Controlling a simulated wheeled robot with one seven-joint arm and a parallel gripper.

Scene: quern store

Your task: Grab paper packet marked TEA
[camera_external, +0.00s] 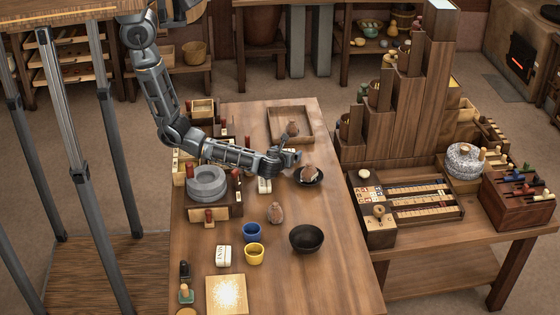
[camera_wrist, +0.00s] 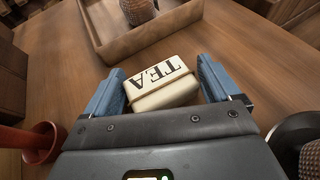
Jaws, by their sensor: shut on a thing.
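The cream paper packet marked TEA (camera_wrist: 160,85) lies between the two blue fingers of my gripper (camera_wrist: 163,84) in the wrist view, its black letters facing up and a band around it. My gripper is shut on it, with a finger at each side. In the external view my gripper (camera_external: 290,158) is over the middle of the table, just left of and behind a dark bowl; the packet there is mostly hidden by it. I cannot tell whether the packet touches the table.
A wooden tray (camera_external: 273,136) holding a small jar stands beyond my gripper. The dark bowl (camera_external: 321,182) holds a brown jar. Other white packets (camera_external: 264,186) (camera_external: 223,262), blue (camera_external: 252,233) and yellow (camera_external: 254,257) cups and a black bowl (camera_external: 306,239) stand nearer.

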